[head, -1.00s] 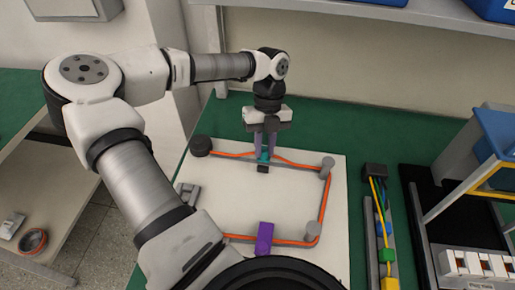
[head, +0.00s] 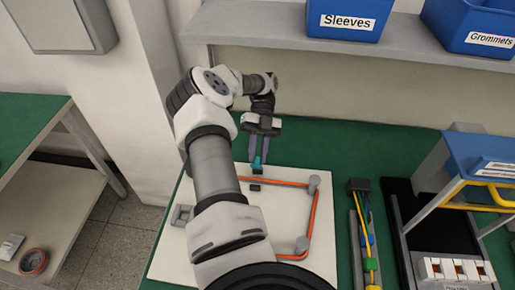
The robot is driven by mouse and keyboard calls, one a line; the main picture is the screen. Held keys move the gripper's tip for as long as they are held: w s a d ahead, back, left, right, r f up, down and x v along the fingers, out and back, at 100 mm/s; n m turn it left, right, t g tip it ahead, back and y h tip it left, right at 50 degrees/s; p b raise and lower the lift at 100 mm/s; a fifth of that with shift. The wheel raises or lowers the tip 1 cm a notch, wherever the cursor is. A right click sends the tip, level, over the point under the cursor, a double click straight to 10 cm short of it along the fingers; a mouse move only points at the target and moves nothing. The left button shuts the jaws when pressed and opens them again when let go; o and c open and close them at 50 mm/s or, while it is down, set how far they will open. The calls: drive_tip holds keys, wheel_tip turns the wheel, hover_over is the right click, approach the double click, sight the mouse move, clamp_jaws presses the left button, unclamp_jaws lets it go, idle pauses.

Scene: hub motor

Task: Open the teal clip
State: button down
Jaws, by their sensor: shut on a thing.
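The teal clip (head: 257,168) shows small at the far edge of the white board (head: 278,215). My gripper (head: 258,162) points down at it from above, its two fingers shut on the teal part. A small black block (head: 255,188) lies on the board just in front, with a visible gap to the teal part. Whether the teal part is still joined to its base is too small to tell. An orange cable (head: 313,212) runs past the clip and round grey posts. My arm hides the left part of the cable.
Grey posts (head: 314,181) stand at the board's right corners. A grey fixture (head: 182,215) sits at its left edge. Right of the board are a rack with coloured wires (head: 361,230) and a blue-topped stand (head: 480,155). A shelf with blue bins (head: 345,18) hangs behind.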

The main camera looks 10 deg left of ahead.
drive_tip(key=shift+w, duration=0.15)
idle(0.3)
drive_tip(key=c, duration=1.3)
unclamp_jaws()
drive_tip(key=shift+f, duration=0.15)
